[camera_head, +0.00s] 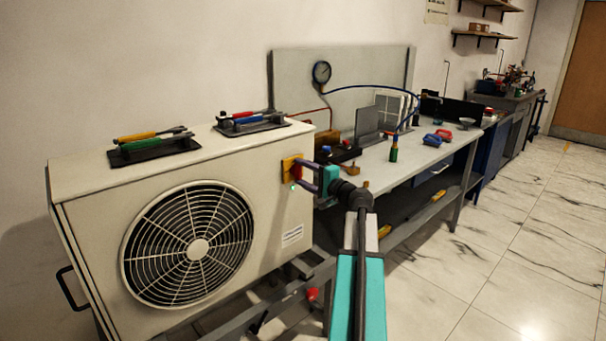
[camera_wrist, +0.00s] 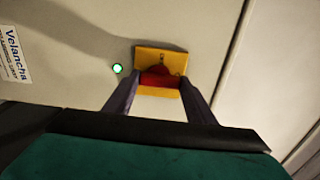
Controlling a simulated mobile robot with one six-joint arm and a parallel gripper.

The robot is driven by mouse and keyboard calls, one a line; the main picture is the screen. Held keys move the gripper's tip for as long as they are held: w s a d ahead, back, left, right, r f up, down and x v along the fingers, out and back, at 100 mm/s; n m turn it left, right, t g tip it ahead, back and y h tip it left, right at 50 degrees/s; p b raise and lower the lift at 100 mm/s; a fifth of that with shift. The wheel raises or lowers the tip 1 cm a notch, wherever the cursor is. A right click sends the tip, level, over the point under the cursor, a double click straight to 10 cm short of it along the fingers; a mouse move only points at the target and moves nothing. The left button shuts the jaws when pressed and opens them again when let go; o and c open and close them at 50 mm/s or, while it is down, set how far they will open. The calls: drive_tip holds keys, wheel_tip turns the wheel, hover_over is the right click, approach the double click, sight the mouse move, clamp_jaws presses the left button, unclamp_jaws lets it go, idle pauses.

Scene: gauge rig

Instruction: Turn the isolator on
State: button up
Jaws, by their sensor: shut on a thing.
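The isolator (camera_head: 289,167) is a yellow plate with a red knob on the front of the white outdoor unit, near its right edge. In the wrist view the yellow plate (camera_wrist: 160,54) is upper centre, and the red knob (camera_wrist: 160,77) sits between my fingertips. My gripper (camera_head: 300,175) reaches the isolator from the right. In the wrist view my gripper (camera_wrist: 160,84) has its two dark fingers on either side of the red knob, shut on it. A small lit green lamp (camera_wrist: 118,68) is beside the plate. The knob's exact angle is hard to tell.
The outdoor unit (camera_head: 100,205) has a round fan grille and tools on black trays (camera_head: 153,150) on top. A workbench (camera_head: 425,160) with a gauge (camera_head: 321,73), hoses and small parts stands behind to the right. The marble floor (camera_head: 500,250) at right is clear.

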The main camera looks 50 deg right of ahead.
drive_tip(key=o, duration=1)
drive_tip(key=shift+o, duration=0.2)
drive_tip(key=shift+s, duration=0.15)
drive_tip(key=s+a, duration=0.1)
drive_tip(key=s, duration=1.2)
drive_tip(key=shift+s, duration=0.25)
